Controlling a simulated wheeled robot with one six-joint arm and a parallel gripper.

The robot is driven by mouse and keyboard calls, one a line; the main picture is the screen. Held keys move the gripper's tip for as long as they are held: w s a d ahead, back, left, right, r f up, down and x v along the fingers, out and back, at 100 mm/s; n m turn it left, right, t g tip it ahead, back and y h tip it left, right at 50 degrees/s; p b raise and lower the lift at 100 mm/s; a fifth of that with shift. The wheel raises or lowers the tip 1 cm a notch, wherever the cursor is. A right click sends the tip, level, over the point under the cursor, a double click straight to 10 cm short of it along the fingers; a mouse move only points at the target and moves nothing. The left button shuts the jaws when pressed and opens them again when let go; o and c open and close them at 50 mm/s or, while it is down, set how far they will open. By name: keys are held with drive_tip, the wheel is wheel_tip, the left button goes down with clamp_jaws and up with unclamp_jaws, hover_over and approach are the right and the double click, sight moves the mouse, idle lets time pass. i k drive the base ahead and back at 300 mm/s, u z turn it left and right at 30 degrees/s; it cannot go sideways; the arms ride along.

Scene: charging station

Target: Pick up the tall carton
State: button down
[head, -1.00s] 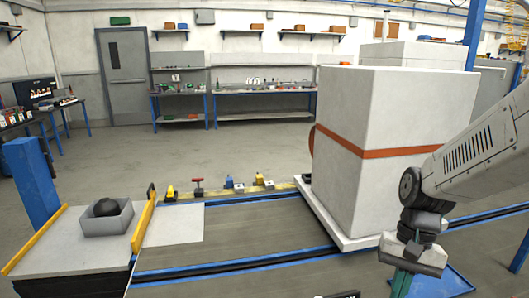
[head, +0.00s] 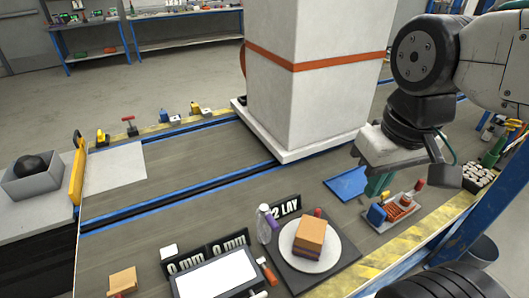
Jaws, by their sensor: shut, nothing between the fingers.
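I cannot pick out a tall carton with certainty. A small tan box (head: 122,281) lies at the front left of the bench. A layered tan and purple block (head: 308,236) sits on a round white plate (head: 331,259).
A blue tray (head: 347,183) and a grey tray of small items (head: 398,213) lie close to my gripper. A clear bottle (head: 266,224), a white screen (head: 216,274) and number signs stand in front. Blue rails (head: 190,197) cross the bench; the middle is clear.

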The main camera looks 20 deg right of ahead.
sight(310, 233)
drive_tip(key=k, duration=0.5)
drive_tip(key=u, duration=3.3)
drive_tip(key=k, duration=1.05)
drive_tip(key=z, duration=1.75)
drive_tip(key=i, duration=0.5)
drive_tip(key=z, duration=0.1)
